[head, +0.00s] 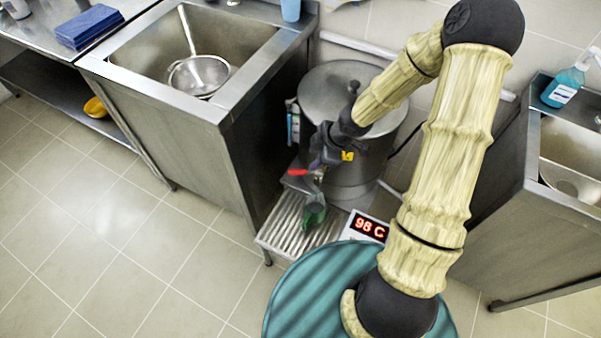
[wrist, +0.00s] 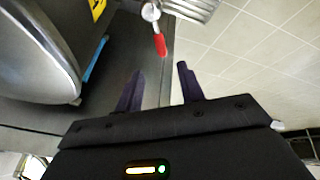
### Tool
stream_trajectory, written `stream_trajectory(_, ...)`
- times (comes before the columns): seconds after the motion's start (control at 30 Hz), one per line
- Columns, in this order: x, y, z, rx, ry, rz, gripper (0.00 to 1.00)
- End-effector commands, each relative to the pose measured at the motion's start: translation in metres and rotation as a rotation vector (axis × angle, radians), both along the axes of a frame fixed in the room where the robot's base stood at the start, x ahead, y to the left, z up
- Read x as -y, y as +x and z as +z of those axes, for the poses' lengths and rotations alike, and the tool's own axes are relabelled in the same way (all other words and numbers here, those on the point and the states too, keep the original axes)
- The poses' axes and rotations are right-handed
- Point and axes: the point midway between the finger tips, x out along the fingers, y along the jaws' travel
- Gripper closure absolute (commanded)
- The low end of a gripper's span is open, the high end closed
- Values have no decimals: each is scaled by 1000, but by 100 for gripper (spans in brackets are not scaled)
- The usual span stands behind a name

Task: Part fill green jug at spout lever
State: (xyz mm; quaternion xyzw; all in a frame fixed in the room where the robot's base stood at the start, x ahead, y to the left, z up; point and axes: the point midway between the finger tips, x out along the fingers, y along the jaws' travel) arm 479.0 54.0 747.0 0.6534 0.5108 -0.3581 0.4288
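The green jug (head: 315,213) stands on a slatted metal drip tray (head: 277,232), below the spout of the large steel stockpot (head: 343,95). The spout lever has a red handle (head: 298,172) pointing left in the head view. In the wrist view the red handle (wrist: 160,45) lies just beyond my fingertips, in line with the gap between them. My gripper (head: 318,160) is beside the pot, close to the lever and above the jug. Its fingers (wrist: 160,72) are apart with nothing between them. The jug's fill level cannot be made out, and the jug is not seen in the wrist view.
A display (head: 368,227) in front of the pot reads 98 C. A steel sink unit (head: 215,105) with a strainer (head: 199,75) stands left of the pot. Another sink with a blue soap bottle (head: 565,88) is at the right. The tiled floor (head: 130,240) at left is clear.

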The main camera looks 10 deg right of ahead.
Motion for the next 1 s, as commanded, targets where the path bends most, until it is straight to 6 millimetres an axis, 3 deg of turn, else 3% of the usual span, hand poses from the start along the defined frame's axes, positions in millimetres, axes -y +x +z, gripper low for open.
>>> stream_trajectory(0.03, -4, 2, -13, -1, -1, 3, 62)
stream_trajectory(0.6, -36, 22, -94, -1, -1, 1, 62)
stream_trajectory(1.0, -39, 24, -99, 0, -1, 0, 62)
